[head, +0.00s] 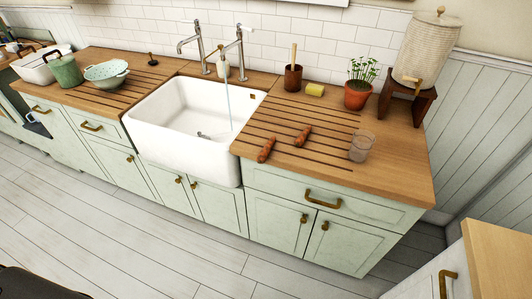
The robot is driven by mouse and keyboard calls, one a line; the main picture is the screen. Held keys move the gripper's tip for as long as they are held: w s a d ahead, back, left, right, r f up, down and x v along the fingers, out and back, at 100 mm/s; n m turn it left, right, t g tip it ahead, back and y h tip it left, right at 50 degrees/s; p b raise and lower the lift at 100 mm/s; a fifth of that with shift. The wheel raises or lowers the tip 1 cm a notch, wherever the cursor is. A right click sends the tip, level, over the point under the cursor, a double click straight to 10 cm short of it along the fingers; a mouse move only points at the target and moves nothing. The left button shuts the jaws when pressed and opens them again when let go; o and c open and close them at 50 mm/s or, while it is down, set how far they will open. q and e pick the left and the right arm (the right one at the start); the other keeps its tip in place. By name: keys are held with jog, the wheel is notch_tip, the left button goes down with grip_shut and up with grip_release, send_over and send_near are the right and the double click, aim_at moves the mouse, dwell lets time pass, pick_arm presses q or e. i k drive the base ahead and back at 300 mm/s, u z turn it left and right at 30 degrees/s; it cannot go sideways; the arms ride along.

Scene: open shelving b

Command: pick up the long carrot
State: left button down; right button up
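Two orange-brown carrots lie apart on the grooved wooden counter to the right of the sink. The left carrot (266,150) lies close to the counter's front edge, near the sink's right side. The right carrot (303,136) lies a little farther back. The left one looks slightly longer, but it is also nearer, so the difference is hard to judge. Neither of my grippers is in view.
A clear glass (362,146) stands right of the carrots. Behind are a brown cup (293,80), yellow sponge (315,90), potted plant (357,95) and dispenser (424,50) on a stand. Water runs into the white sink (180,135). The floor (130,245) in front is clear.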

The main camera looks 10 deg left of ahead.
aim_at(262, 157)
jog(key=z, duration=0.7)
jog(key=i, duration=0.8)
jog(key=u, duration=1.15)
